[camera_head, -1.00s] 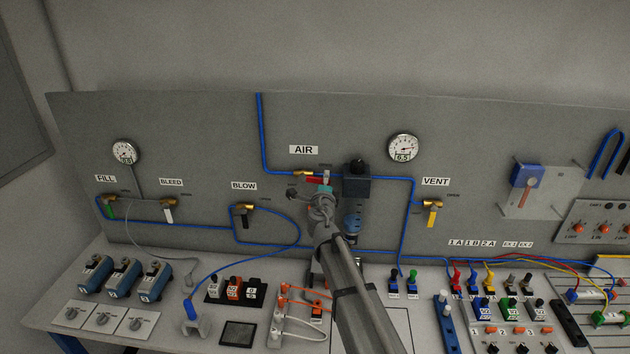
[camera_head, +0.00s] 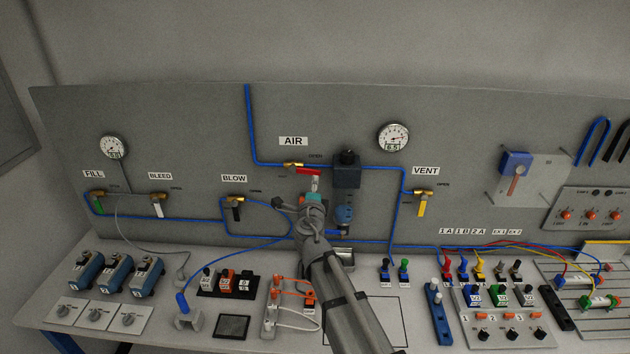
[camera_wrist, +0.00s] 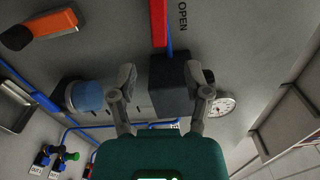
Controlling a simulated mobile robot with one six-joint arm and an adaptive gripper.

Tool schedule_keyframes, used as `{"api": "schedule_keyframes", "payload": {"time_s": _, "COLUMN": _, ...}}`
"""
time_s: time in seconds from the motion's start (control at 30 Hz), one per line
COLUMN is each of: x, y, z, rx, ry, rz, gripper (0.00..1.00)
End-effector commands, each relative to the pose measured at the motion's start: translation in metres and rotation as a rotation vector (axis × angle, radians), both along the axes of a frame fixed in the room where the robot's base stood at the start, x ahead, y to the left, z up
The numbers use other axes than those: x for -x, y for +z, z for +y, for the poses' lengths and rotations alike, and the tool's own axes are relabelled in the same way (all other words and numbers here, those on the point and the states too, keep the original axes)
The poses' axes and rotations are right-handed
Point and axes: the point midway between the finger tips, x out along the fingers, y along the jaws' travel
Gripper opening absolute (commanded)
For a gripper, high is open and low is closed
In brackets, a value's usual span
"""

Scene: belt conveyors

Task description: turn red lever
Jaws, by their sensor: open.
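The red lever (camera_head: 309,171) sits on the brass AIR valve (camera_head: 292,164) on the grey panel. It points right, roughly level, with a slight downward slope, near the small OPEN mark. In the wrist view the red lever (camera_wrist: 158,22) shows at the top centre, beside the word OPEN. My gripper (camera_head: 314,184) is just below the lever in the head view. In the wrist view my gripper (camera_wrist: 160,76) has its two fingers spread with nothing between them touching. The lever lies beyond the fingertips, apart from them.
A dark box (camera_head: 347,172) with a blue bowl (camera_head: 344,214) stands right of the lever, close to my gripper. Blue tubes (camera_head: 249,120) run along the panel. The BLOW valve (camera_head: 236,204) is left and the VENT valve (camera_head: 422,203) right. Switches and connectors crowd the bench below.

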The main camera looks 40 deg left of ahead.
Motion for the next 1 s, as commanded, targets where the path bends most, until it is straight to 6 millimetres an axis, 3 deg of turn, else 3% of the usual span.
{"api": "schedule_keyframes", "payload": {"time_s": 0.1, "x": 0.017, "y": 0.000, "z": -0.012, "rx": 0.000, "ry": 0.000, "rz": 0.000, "gripper": 0.63}}
{"api": "schedule_keyframes", "payload": {"time_s": 0.3, "x": 0.032, "y": 0.000, "z": -0.020, "rx": 0.000, "ry": 0.000, "rz": 0.000, "gripper": 0.63}}
{"api": "schedule_keyframes", "payload": {"time_s": 0.7, "x": 0.035, "y": 0.000, "z": -0.022, "rx": 0.000, "ry": -0.001, "rz": 0.000, "gripper": 0.63}}
{"api": "schedule_keyframes", "payload": {"time_s": 0.77, "x": 0.035, "y": 0.000, "z": -0.022, "rx": -0.001, "ry": -0.001, "rz": 0.001, "gripper": 0.55}}
{"api": "schedule_keyframes", "payload": {"time_s": 1.0, "x": 0.023, "y": -0.003, "z": -0.038, "rx": -0.062, "ry": -0.042, "rz": 0.050, "gripper": 0.11}}
